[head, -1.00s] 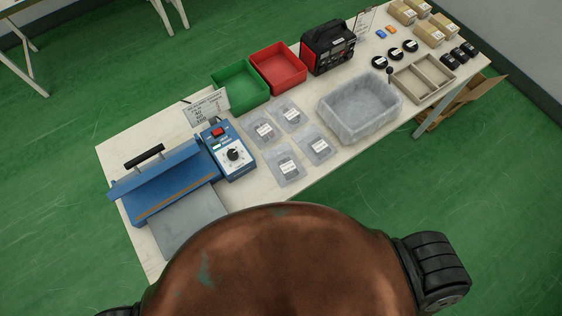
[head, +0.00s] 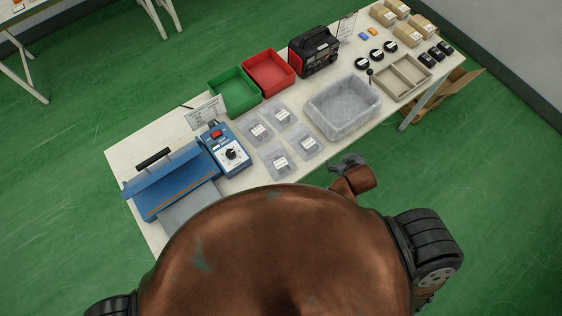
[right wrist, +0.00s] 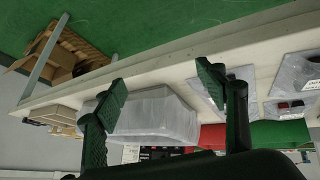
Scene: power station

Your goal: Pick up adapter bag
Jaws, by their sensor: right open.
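Several clear plastic adapter bags with white labels lie flat on the white table in the head view. They are the back-left bag (head: 257,131), the back-right bag (head: 281,115), the front-right bag (head: 307,144) and the front-left bag (head: 277,162). My right gripper (head: 347,163) is beside the table's front edge, to the right of the bags. In the right wrist view it (right wrist: 162,76) is open and empty. A bag (right wrist: 294,88) shows there at the right, and another is partly behind the right finger. My left gripper is not in view.
A plastic-lined bin (head: 342,108) stands right of the bags. A blue sealing machine (head: 178,180) stands on the left. Green (head: 235,93) and red (head: 268,72) trays and a black-red machine (head: 314,52) are behind. A cardboard box (head: 450,92) is beyond the table's right end.

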